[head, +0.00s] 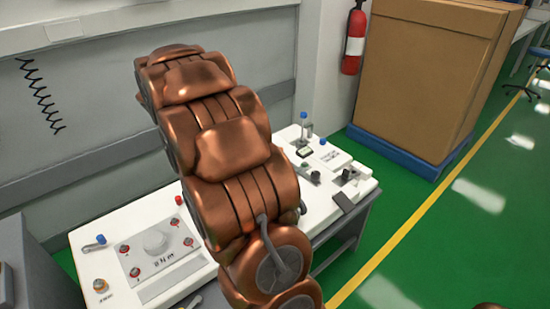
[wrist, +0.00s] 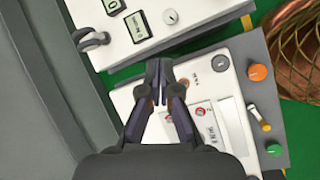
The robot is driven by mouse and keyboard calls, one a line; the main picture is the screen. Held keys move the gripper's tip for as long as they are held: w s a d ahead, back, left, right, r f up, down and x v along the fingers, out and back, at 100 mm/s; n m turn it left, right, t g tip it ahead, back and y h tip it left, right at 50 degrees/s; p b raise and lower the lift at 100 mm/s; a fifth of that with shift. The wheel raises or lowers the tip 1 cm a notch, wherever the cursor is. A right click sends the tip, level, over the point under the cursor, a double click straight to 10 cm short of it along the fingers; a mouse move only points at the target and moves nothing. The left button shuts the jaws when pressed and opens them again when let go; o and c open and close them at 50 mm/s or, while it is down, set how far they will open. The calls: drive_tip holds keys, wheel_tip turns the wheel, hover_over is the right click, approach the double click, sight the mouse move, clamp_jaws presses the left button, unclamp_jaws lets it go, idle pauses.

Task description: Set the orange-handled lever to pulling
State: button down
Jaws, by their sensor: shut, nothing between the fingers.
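In the head view my arm covers the middle of the white bench, and neither the gripper nor this lever can be made out.
A second white unit (wrist: 150,25) with small displays stands beyond the gripper in the wrist view. In the head view the white bench (head: 117,220) carries knobs and a blue-tipped lever (head: 95,243). A large brown box (head: 430,75) stands behind, with open green floor at right.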

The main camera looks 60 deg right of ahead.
drive_tip(key=w+d+f+n+h+b, duration=0.1)
drive_tip(key=w+d+f+n, duration=0.1)
drive_tip(key=d+f, duration=0.3)
drive_tip(key=w+d+f+n+h+b, duration=0.1)
drive_tip(key=d+f, duration=0.4)
drive_tip(key=d, duration=0.5)
drive_tip(key=w+d+f+n+h+b, duration=0.1)
drive_tip(key=w+d+f+n+b, duration=0.1)
drive_tip(key=d+f+n, duration=0.3)
drive_tip(key=w+d, duration=0.1)
drive_tip(key=d, duration=0.2)
drive_tip(key=shift+w+d+b, duration=0.15)
drive_tip(key=shift+d+b, duration=0.15)
drive_tip(key=shift+d, duration=0.05)
drive_tip(key=x, duration=1)
drive_tip(key=shift+a, duration=0.1)
drive_tip(key=shift+d+p, duration=0.45)
drive_tip(key=shift+d, duration=1.6)
drive_tip(key=shift+p, duration=0.4)
